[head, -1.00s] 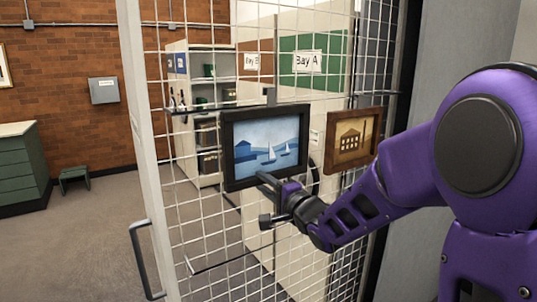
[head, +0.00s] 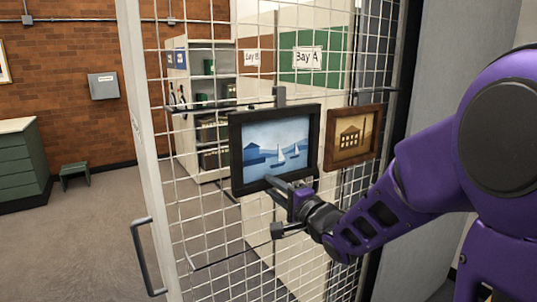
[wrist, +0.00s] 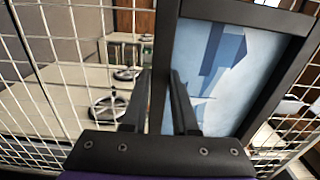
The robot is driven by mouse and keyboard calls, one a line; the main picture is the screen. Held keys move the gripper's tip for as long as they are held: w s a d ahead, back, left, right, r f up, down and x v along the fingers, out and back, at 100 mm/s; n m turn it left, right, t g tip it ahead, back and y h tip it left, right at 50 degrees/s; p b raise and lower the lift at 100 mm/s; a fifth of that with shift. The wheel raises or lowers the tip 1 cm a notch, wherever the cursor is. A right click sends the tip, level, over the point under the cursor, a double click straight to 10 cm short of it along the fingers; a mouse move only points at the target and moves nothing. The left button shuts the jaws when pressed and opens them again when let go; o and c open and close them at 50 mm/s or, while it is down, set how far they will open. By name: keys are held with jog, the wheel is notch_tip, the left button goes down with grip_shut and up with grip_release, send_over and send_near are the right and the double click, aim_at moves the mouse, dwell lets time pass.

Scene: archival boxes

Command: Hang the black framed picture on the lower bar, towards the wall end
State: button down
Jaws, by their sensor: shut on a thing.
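The black framed picture (head: 236,150), a blue scene with sailboats, is held upright in front of the wire mesh panel (head: 205,215). A dark tab stands up above its top edge. My gripper (head: 272,183) is shut on the lower part of its frame. The wrist view shows both fingers (wrist: 160,100) around one dark side of the frame (wrist: 163,60). The upper bar (head: 215,106) crosses the mesh and passes behind the picture. The lower bar (head: 225,258) crosses the mesh below the picture; its right part is hidden by my gripper and arm. Whether the frame touches the mesh, I cannot tell.
A brown framed picture (head: 352,152) of a building hangs right of the black one, close to it. A white post (head: 140,130) with a handle (head: 143,258) edges the panel at left. A grey wall (head: 430,110) stands at right.

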jog(key=shift+v, duration=2.5)
jog(key=shift+r, duration=0.1)
